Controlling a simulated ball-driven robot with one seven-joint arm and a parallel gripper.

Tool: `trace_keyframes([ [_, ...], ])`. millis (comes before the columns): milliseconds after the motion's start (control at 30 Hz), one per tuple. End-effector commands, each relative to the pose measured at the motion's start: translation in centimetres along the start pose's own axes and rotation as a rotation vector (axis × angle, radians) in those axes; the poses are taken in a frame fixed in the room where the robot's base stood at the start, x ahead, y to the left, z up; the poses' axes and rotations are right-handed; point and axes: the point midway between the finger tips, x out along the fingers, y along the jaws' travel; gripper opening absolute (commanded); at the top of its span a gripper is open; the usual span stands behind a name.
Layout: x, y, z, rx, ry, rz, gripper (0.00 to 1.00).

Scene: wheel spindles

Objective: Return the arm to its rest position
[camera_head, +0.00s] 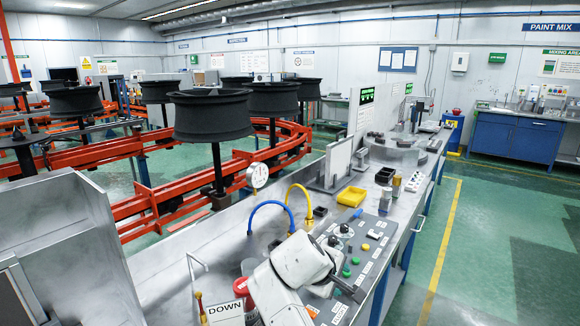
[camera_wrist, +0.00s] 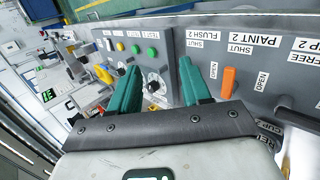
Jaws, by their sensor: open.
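My gripper (camera_wrist: 159,68) shows in the wrist view with its two green fingers spread apart and nothing held between them. It faces the grey control panel (camera_wrist: 178,42). A black knob (camera_wrist: 153,84) shows between the fingers; I cannot tell whether either finger touches it. An orange lever (camera_wrist: 229,82) stands to the right of the fingers. In the head view my white arm (camera_head: 292,268) is stretched low over the front of the bench, beside the control panel (camera_head: 350,255).
A blue hose (camera_head: 270,204), a yellow hose (camera_head: 299,188) and a DOWN sign (camera_head: 225,312) stand close by. Wheels on spindles (camera_head: 212,115) are behind the bench. Green floor (camera_head: 490,240) is clear at the right.

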Motion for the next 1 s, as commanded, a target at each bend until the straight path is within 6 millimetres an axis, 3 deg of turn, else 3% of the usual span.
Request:
trace_keyframes([
  [267, 2.5, -3.9, 3.0, 0.073, 0.001, -0.076, 0.48],
  [467, 4.7, -8.5, 6.9, 0.167, -0.004, -0.166, 0.48],
  [567, 6.0, -11.7, 10.0, 0.237, -0.014, -0.229, 0.48],
  [733, 7.2, -18.5, 17.1, 0.401, -0.044, -0.356, 0.48],
  [867, 6.8, -23.4, 22.8, 0.531, -0.078, -0.444, 0.48],
  [1000, 5.1, -28.0, 28.9, 0.672, -0.122, -0.526, 0.48],
])
